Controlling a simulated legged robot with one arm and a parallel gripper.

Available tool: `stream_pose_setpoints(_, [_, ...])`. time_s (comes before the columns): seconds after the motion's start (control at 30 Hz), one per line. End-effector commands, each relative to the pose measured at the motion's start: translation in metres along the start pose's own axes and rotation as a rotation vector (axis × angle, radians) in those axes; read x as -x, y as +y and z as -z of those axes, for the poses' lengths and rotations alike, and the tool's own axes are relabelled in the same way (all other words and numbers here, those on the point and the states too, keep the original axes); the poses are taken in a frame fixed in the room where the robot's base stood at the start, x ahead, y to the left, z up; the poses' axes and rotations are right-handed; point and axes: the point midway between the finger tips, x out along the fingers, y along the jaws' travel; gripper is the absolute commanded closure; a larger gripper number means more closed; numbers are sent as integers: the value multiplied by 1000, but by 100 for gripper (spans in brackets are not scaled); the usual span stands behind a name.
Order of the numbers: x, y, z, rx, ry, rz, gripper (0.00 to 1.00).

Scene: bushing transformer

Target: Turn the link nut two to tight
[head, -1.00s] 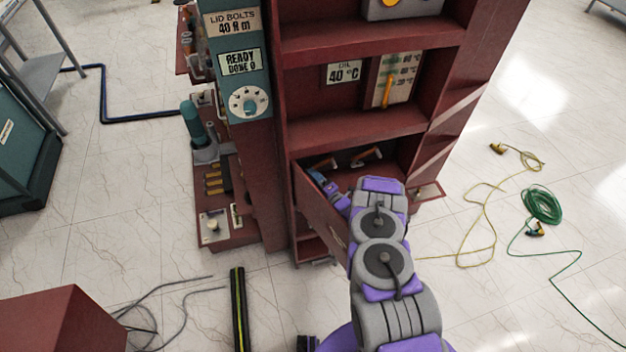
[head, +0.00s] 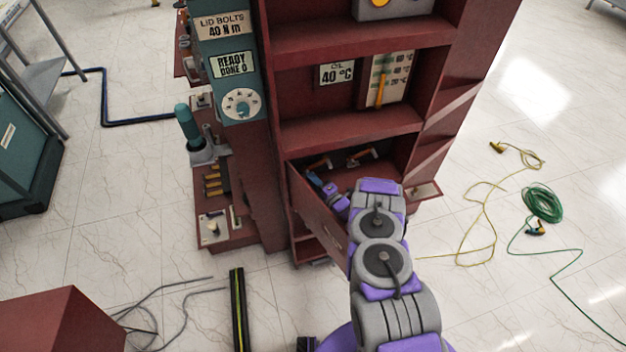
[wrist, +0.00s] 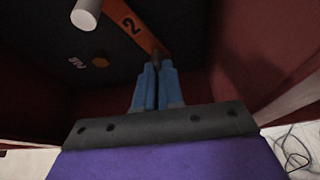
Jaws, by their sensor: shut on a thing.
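An orange bar marked 2 (wrist: 138,28) runs diagonally across the dark back panel in the wrist view. My gripper (wrist: 156,70) has its two blue fingers close together at the lower end of this bar, shut on it. The grip point itself is partly hidden by the fingers. In the head view, two orange handles with pale ends, a left one (head: 318,164) and a right one (head: 362,157), sit in the low compartment of the red cabinet. My gripper (head: 313,179) reaches in beside the left one. The nut itself is not clearly visible.
Red walls and a slanted front panel (head: 318,222) close in the compartment. Above are a shelf and an oil gauge (head: 381,80). Cables (head: 540,204) lie on the floor.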

Motion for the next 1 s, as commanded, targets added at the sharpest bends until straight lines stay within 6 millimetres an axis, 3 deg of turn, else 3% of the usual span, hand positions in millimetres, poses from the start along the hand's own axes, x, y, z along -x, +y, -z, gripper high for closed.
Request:
stream_pose_setpoints(0.4, [-2, -5, 6, -300, 8, -115, 100])
stream_pose_setpoints(0.8, [-2, -6, 4, -342, 5, -132, 100])
stream_pose_setpoints(0.83, [-2, -6, 4, -342, 5, -132, 77])
stream_pose_setpoints(1.0, [0, -5, 3, -341, 4, -134, 61])
